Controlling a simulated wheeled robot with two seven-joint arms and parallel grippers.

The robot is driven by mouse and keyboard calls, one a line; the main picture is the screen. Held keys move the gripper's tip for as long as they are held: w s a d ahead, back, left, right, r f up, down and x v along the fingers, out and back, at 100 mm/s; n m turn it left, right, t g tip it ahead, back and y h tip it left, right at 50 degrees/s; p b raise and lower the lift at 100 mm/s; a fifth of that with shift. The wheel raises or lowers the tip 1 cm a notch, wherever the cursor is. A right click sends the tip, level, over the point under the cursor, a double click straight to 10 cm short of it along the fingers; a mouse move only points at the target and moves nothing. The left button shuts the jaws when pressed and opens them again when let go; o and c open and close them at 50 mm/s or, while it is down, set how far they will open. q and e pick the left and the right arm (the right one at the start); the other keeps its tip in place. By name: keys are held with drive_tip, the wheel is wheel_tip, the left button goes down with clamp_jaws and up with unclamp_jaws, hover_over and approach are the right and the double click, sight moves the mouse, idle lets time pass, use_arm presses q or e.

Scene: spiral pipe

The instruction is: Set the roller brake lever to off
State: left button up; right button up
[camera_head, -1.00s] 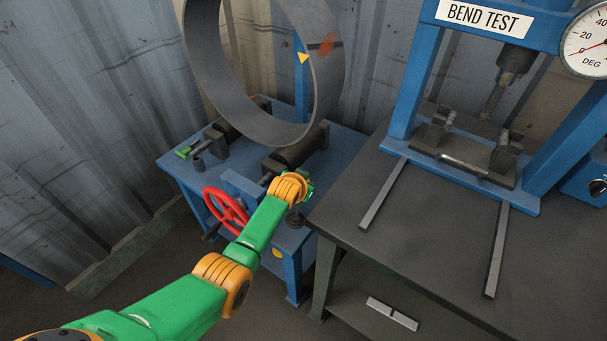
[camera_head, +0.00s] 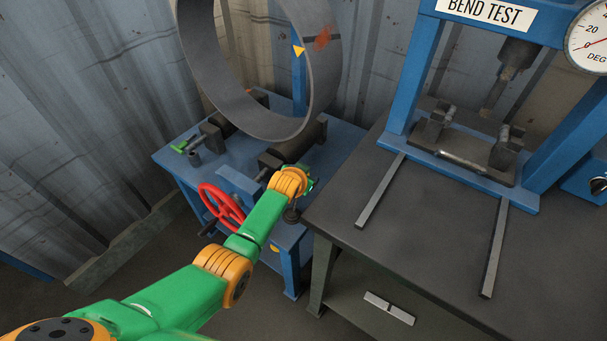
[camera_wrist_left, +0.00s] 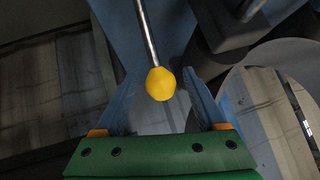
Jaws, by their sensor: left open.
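The lever shows in the left wrist view as a metal rod with a yellow knob (camera_wrist_left: 160,84). My left gripper (camera_wrist_left: 159,76) is open, with one finger on each side of the knob in that picture; I cannot tell whether either touches it. In the head view my left gripper (camera_head: 302,188) is at the front of the blue roller stand (camera_head: 232,160), its fingers mostly hidden by my wrist. The lever is not clear there. A yellow spot (camera_head: 274,248) shows below the stand's edge; I cannot tell whether it is the knob. My right gripper is not in view.
A large grey pipe ring (camera_head: 222,95) rests on the stand's dark rollers (camera_head: 290,147). A red handwheel (camera_head: 218,208) is left of my forearm. A green handle (camera_head: 180,147) is at the far left. The dark table (camera_head: 420,220) with a blue bend-test press (camera_head: 408,85) is at right.

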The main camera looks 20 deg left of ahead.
use_arm(q)
drive_tip(key=shift+s+r+p, duration=0.25)
drive_tip(key=shift+r+p, duration=0.1)
drive_tip(key=shift+p, duration=0.1)
drive_tip(key=p+v, duration=0.3)
drive_tip(key=v, duration=0.3)
drive_tip(key=shift+s, duration=0.15)
